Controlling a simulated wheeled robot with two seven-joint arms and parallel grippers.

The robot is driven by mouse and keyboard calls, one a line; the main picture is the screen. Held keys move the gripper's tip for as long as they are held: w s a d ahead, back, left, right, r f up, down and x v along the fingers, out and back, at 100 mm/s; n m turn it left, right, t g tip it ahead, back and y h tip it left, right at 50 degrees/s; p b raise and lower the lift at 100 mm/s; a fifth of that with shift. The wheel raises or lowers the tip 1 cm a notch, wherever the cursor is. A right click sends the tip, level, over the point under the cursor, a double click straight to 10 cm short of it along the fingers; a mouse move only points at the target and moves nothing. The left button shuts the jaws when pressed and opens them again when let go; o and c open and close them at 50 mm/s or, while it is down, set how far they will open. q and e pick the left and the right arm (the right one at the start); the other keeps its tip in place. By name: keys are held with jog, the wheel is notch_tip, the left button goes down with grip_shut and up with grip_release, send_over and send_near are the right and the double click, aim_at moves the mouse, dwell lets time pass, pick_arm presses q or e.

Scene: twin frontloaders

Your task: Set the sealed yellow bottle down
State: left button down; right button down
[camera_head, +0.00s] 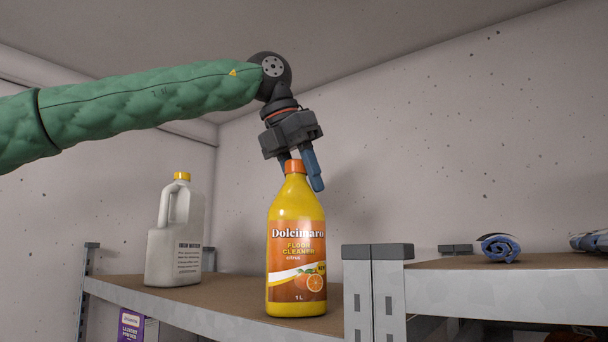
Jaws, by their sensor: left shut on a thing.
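The yellow bottle (297,233) is upright, with an orange cap and a label reading Dolcimaro floor cleaner. My left gripper (300,166) reaches down from above and is shut on the bottle at its cap. One blue finger shows to the right of the cap; the other finger is partly hidden behind it. The bottle's base appears at the front part of the left shelf (225,306), close to its front rim. I cannot tell whether the base touches the board. My right gripper is not in view.
A white jug (175,240) with a yellow cap stands at the left on the same shelf. Grey metal posts (376,292) rise right of the bottle. A purple box (131,326) shows below the left shelf.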

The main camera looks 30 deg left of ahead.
pick_arm(q)
jog(key=shift+s+d+r, duration=0.1)
jog(key=shift+d, duration=0.05)
jog(key=c, duration=0.9)
grip_release()
